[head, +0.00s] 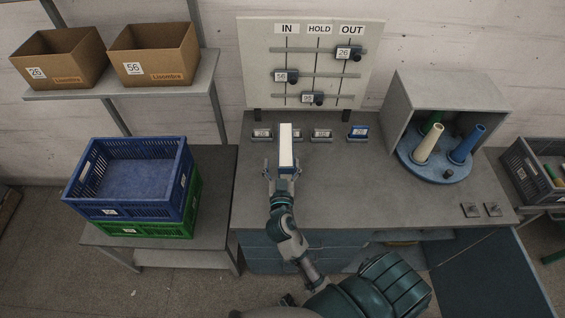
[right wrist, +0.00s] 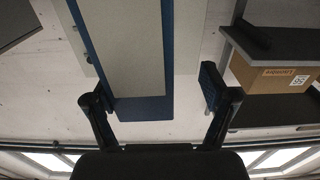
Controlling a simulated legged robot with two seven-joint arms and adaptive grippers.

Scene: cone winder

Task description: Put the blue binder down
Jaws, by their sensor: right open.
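The blue binder (head: 286,146) stands at the back middle of the desk (head: 330,195), its pale narrow face up. In the right wrist view the binder (right wrist: 143,108) shows blue covers around a pale grey block. My right gripper (head: 281,172) is at the binder's near end with its fingers spread. In the right wrist view the gripper (right wrist: 155,92) is open; the binder is close to the left finger, with a clear gap to the right finger. Whether the left finger touches it, I cannot tell. My left gripper is not in view.
Small labelled holders (head: 321,135) stand along the desk's back, below the IN/HOLD/OUT board (head: 262,60). A grey box (head: 440,90) and a blue peg base with cones (head: 432,168) are at right. Stacked crates (head: 125,212) stand at left. The desk's front middle is clear.

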